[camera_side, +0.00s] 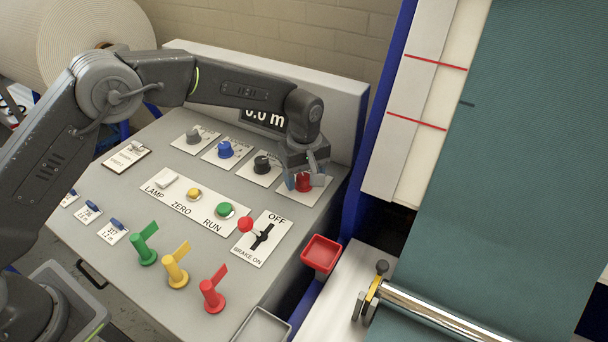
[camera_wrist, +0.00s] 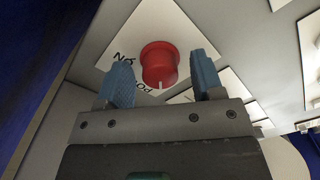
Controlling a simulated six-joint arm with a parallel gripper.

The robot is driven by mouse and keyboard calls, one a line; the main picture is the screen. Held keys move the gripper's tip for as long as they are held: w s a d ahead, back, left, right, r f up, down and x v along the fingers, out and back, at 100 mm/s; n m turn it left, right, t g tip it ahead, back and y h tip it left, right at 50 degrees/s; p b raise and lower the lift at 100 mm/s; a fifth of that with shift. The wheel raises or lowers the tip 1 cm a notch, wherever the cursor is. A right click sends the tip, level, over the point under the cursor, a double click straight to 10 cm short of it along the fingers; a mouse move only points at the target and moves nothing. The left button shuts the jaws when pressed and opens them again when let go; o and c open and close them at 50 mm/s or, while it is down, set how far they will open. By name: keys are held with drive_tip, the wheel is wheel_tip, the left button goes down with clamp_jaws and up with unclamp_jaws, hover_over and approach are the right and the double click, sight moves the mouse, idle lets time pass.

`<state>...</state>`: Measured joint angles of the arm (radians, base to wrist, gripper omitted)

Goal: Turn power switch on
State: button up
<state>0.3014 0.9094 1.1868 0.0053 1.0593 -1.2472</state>
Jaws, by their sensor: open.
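The power switch is a red round knob (camera_side: 303,182) on a white label plate at the right end of the upper row of the grey console. In the wrist view the red knob (camera_wrist: 159,64) shows a small white mark at its lower edge, and part of its lettering shows beside it. My gripper (camera_side: 306,176) is over the knob, pointing down. In the wrist view its two blue fingertips (camera_wrist: 163,80) stand apart on either side of the knob, with a visible gap on each side. The knob's label is mostly hidden in the side view.
Grey, blue and black knobs (camera_side: 262,165) sit left of the red one. Below are the LAMP, ZERO and RUN buttons (camera_side: 225,210) and a red-tipped brake lever (camera_side: 246,225). A display (camera_side: 264,118) stands behind.

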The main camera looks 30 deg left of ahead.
drive_tip(key=c, duration=0.9)
drive_tip(key=shift+m, duration=0.4)
drive_tip(key=m, duration=0.8)
drive_tip(key=shift+r, duration=0.1)
drive_tip(key=m, duration=0.5)
drive_tip(key=shift+a+m, duration=0.1)
drive_tip(key=shift+m, duration=1.9)
